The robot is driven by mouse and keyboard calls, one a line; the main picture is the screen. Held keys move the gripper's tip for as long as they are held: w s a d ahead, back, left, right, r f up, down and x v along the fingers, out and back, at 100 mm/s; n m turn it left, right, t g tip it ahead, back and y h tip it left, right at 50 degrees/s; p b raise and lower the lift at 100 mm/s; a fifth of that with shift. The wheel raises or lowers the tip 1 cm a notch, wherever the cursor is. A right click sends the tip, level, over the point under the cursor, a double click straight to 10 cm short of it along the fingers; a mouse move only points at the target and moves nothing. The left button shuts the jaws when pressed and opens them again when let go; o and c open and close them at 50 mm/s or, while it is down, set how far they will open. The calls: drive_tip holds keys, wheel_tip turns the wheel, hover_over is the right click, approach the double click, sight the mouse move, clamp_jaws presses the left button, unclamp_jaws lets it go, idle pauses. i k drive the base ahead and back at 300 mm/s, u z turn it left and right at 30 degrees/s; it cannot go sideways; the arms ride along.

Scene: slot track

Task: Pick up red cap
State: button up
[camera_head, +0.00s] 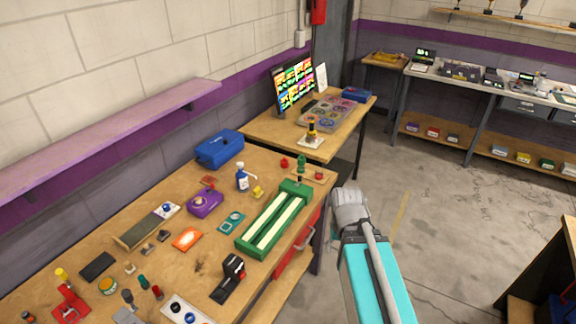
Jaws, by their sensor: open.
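A small red piece that looks like the red cap (284,162) stands on the wooden workbench (222,262), near its far end. It is left of the green knob on the green slot track (270,224). It is too small to make out its exact shape. My arm shows at the lower right, over the floor beside the bench, with a grey joint and a turquoise link. My gripper's fingers do not show, and nothing of mine touches the red piece.
A blue case (219,149), spray bottle (242,178), yellow piece (257,192) and purple box (205,203) stand to the left. A small red-topped piece (319,175) is at the right edge. A second table (262,131) stands behind. Floor at right is clear.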

sight(284, 162)
drive_tip(key=k, duration=0.65)
drive_tip(key=z, duration=0.2)
drive_tip(key=i, duration=1.9)
drive_tip(key=u, duration=0.65)
